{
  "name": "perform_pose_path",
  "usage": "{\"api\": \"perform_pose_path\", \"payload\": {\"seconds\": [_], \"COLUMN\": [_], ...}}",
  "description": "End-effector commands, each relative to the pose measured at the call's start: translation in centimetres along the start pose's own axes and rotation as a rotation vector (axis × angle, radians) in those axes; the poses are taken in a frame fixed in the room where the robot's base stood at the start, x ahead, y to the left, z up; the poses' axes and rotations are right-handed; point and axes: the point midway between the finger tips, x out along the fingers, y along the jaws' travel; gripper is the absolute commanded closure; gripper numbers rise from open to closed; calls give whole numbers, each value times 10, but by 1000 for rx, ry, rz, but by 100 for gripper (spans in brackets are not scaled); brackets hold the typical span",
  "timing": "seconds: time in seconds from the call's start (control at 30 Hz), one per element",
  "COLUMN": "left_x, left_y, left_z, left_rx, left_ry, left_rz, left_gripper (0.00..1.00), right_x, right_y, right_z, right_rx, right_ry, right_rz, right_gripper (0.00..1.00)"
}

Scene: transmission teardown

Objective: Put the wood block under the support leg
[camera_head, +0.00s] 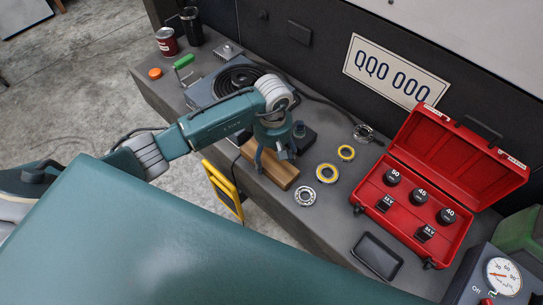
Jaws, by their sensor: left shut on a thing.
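The gripper hides part of the block, and I cannot tell whether the block touches the bench. I cannot make out a support leg in this view. My right gripper is not in view.
Bearing rings (327,173) lie right of the block on the bench (310,225). An open red case (455,237) holds black sockets. A black tray (377,255) lies in front of it. A coiled hot plate (238,82) stands behind my arm. A yellow-framed item (222,188) is by the front edge.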

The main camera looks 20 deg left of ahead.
Motion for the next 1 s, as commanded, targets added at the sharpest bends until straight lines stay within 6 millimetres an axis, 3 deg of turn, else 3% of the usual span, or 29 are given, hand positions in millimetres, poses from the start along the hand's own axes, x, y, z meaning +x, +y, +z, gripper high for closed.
{"api": "perform_pose_path", "payload": {"seconds": [0.2,0.23,0.3,0.7,1.0], "left_x": [4,4,3,-2,-64], "left_y": [0,0,0,0,1], "left_z": [0,0,0,0,-2], "left_rx": [1,1,1,0,0], "left_ry": [0,0,0,-1,3], "left_rz": [1,0,-1,-1,1], "left_gripper": [72,22,8,7,7], "right_x": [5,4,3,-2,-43], "right_y": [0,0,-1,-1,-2], "right_z": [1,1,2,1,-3], "right_rx": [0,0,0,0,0], "right_ry": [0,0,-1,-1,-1], "right_rz": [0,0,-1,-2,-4], "right_gripper": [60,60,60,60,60]}}
